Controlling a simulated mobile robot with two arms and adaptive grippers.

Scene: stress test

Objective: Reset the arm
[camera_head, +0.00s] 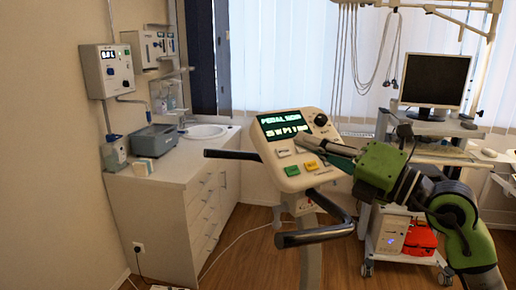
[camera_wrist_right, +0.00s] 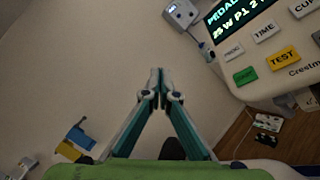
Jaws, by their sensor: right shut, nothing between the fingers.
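My right arm (camera_head: 455,215), green and dark grey, comes in from the lower right of the head view. Its gripper (camera_head: 304,141) points left, in front of the console's face in the picture. In the right wrist view the gripper (camera_wrist_right: 157,76) is shut, its fingertips together with nothing between them. The exercise bike console (camera_head: 278,154) has a lit display, a black knob, a green button (camera_head: 292,170) and a yellow TEST button (camera_head: 312,165). In the wrist view the console (camera_wrist_right: 290,85) is at upper right, apart from the fingertips. My left gripper is not in view.
Black handlebars (camera_head: 315,236) stick out around the console. A white cabinet (camera_head: 175,195) with a sink stands at left. A cart (camera_head: 400,232) with a monitor (camera_head: 435,80) and a red bag (camera_head: 420,240) stands behind my arm. Cables lie on the wooden floor.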

